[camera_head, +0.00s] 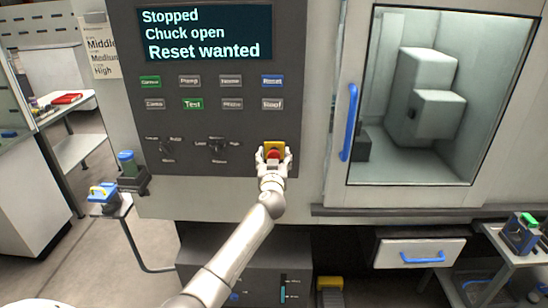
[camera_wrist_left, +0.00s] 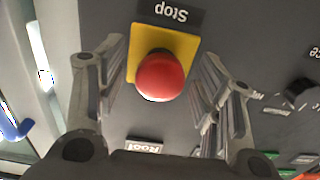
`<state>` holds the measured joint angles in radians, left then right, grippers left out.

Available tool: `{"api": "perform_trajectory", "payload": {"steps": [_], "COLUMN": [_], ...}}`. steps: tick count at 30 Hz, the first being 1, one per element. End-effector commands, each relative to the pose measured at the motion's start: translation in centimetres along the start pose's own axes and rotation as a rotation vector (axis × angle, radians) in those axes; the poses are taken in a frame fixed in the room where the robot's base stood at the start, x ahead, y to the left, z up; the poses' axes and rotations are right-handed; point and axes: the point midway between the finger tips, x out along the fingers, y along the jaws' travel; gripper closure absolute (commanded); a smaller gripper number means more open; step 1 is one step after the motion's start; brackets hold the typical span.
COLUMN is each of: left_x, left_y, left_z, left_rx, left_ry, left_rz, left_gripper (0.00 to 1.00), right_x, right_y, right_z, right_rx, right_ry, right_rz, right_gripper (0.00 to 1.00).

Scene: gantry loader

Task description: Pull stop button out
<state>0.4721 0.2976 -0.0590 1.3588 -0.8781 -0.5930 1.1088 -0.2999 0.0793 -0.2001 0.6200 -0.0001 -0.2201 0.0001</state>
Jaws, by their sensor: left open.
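The red stop button (camera_wrist_left: 160,76) sits on a yellow square plate (camera_wrist_left: 186,45) under a "Stop" label in the left wrist view. In the head view the button (camera_head: 273,154) is at the lower right of the dark control panel (camera_head: 215,130), partly covered by my left gripper (camera_head: 273,158). My left gripper also shows in the left wrist view (camera_wrist_left: 162,90), its fingers open on either side of the button with gaps between. Whether the button is in or out is not clear. My right gripper is not in view.
The panel screen (camera_head: 205,34) reads "Stopped", "Chuck open", "Reset wanted". Label buttons and two knobs (camera_head: 217,147) lie left of the stop button. A machine door with a blue handle (camera_head: 349,122) stands to the right. A drawer (camera_head: 420,253) is below it.

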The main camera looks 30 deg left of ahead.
Motion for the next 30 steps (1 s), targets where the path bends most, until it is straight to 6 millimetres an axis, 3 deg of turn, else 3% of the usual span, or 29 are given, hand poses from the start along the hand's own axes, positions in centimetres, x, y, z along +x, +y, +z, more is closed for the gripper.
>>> {"api": "perform_trajectory", "payload": {"steps": [21, 30], "left_x": [-7.1, -7.6], "left_y": [0.0, 0.0], "left_z": [0.1, 0.0], "left_rx": [-0.001, 0.000], "left_ry": [-0.002, -0.001], "left_rz": [0.001, -0.001], "left_gripper": [0.39, 0.39], "right_x": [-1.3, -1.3], "right_y": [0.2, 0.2], "right_z": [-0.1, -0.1], "right_rx": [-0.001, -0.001], "right_ry": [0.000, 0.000], "right_rz": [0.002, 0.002], "right_gripper": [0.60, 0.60]}}
